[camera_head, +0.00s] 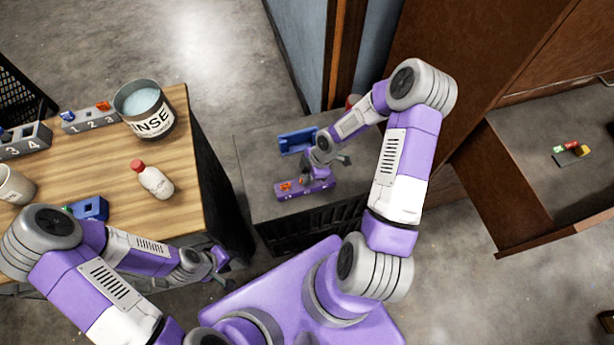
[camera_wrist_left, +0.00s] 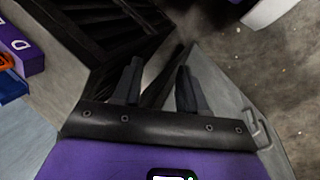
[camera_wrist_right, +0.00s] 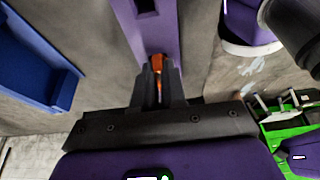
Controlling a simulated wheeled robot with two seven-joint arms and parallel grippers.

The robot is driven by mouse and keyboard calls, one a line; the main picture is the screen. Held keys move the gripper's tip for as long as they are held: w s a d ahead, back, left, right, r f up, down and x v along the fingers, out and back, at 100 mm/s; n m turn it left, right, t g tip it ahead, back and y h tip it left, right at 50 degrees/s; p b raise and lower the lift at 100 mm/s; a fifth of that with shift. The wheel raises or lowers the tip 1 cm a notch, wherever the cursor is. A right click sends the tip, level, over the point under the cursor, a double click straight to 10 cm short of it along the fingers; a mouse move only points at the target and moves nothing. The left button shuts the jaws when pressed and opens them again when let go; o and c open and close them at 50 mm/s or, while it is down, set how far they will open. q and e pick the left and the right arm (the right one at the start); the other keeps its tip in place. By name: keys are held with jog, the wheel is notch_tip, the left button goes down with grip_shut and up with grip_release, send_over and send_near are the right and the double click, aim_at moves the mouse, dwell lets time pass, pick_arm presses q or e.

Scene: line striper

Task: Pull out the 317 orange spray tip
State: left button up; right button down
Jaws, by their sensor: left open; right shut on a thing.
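A purple rack (camera_head: 316,187) lies on the grey cabinet top at centre, with orange spray tips on it. One orange tip (camera_head: 285,187) shows near its left end. My right gripper (camera_head: 312,176) is over the rack. In the right wrist view it is shut on an orange tip (camera_wrist_right: 157,61), which stands at the purple rack (camera_wrist_right: 152,30); I cannot read a 317 mark. My left gripper (camera_head: 222,268) is open and empty, low beside the cabinet. Its wrist view shows the rack's end (camera_wrist_left: 30,55) with a letter and an orange tip (camera_wrist_left: 6,62).
A blue tray (camera_head: 297,141) lies behind the rack on the cabinet (camera_head: 262,190). The wooden table (camera_head: 120,165) at left bears a rinse bucket (camera_head: 146,112), a red-capped bottle (camera_head: 152,180) and numbered grey blocks (camera_head: 90,119). A brown bench (camera_head: 560,190) stands at right.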

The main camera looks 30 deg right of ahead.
jog(key=shift+r+p, duration=0.65)
jog(key=shift+r, duration=0.1)
jog(key=shift+r+p, duration=2.05)
jog(key=shift+r, duration=0.3)
